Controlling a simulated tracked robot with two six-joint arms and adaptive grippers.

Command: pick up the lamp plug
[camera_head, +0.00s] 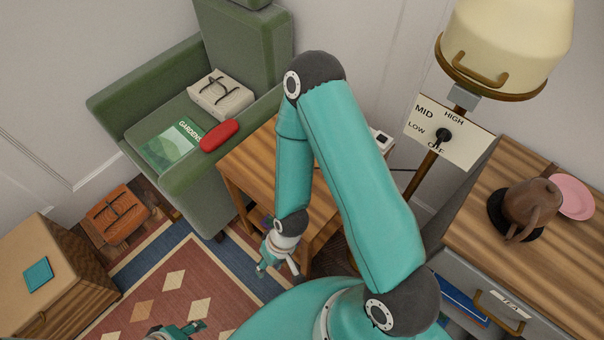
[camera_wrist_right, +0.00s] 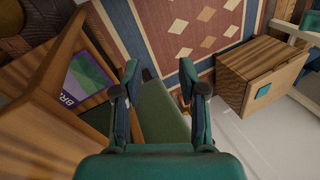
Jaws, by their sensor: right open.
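I cannot make out the lamp plug in either view. The lamp (camera_head: 505,45) stands at the upper right, with a cream shade and a brass pole. A thin dark line (camera_head: 405,169), perhaps its cord, runs from the pole toward the side table and goes behind my right arm. My right gripper (camera_head: 278,268) is open and empty, low in front of the wooden side table (camera_head: 248,165). In the right wrist view its fingers (camera_wrist_right: 160,72) are apart with nothing between them. My left gripper (camera_head: 180,330) shows only partly at the bottom edge; its opening is unclear.
A green armchair (camera_head: 168,112) holds a book, a red case and a folded bundle. A small cabinet (camera_head: 75,290) stands at lower left on the rug's side. The patterned rug (camera_head: 150,285) is mostly clear.

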